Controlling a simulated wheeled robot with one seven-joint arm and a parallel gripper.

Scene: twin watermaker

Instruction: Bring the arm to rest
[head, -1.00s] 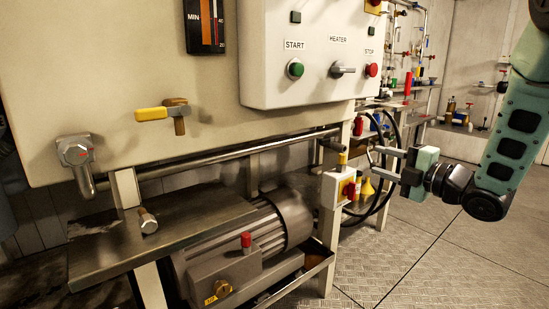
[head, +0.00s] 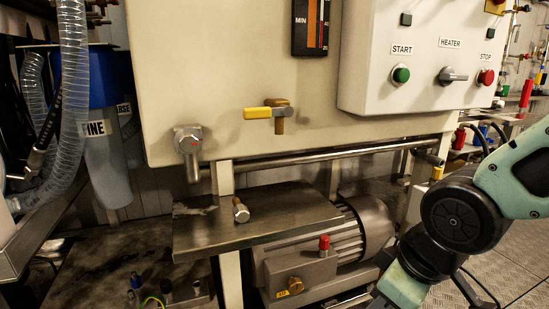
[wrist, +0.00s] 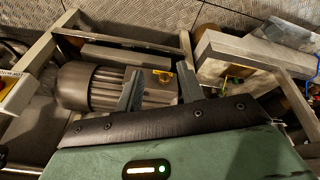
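My arm shows at the lower right of the head view, in front of the pump motor's right end, and runs down past the bottom edge. My gripper is outside the head view. In the wrist view my gripper (wrist: 160,82) has its two grey fingers apart with nothing held between them. The finned motor (wrist: 92,88) lies beyond and to the left of the fingers in that view. I cannot tell how far the fingers are from it.
The panel has a yellow-handled valve (head: 264,113) and a control box (head: 420,40). A loose bolt (head: 240,210) lies on the metal shelf (head: 290,215) above the motor (head: 365,228). A blue-topped filter (head: 105,150) and clear hoses stand left. Open floor (head: 520,265) shows at right.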

